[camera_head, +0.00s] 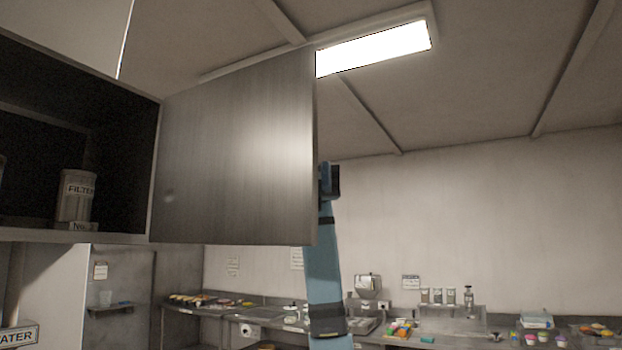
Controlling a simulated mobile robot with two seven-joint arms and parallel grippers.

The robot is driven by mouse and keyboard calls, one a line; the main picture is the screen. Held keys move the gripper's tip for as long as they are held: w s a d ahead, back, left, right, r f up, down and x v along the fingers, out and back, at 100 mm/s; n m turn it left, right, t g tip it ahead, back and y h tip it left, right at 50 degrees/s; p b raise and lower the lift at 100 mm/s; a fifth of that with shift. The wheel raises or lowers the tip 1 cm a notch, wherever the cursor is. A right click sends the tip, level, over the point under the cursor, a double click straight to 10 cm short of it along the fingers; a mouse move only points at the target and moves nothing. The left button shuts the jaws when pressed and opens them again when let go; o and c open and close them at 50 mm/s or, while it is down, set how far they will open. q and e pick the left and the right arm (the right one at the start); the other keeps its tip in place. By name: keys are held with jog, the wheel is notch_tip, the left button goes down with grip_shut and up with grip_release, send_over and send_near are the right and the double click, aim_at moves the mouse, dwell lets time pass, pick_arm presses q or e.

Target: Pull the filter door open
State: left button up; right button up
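The filter door (235,150) is a flat brushed-metal panel. It stands swung open, hinged at the right side of a dark wall cabinet (120,170). Inside the cabinet, a metal canister labelled "FILTER" (76,198) stands on the cabinet floor. My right gripper (329,180) is at the door's free right edge, at the top of my blue arm. The door hides part of it, so I cannot tell whether its fingers are open, or whether they touch the door. My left gripper is not in view.
A metal counter (450,338) with several colourful items runs along the back wall below. A "WATER" sign (19,335) shows at the lower left. A lit ceiling lamp (375,48) hangs above. The space right of the door is clear.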

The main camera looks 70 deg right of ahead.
jog(key=v, duration=1.3)
jog(key=shift+d, duration=0.3)
jog(key=shift+w+r, duration=0.1)
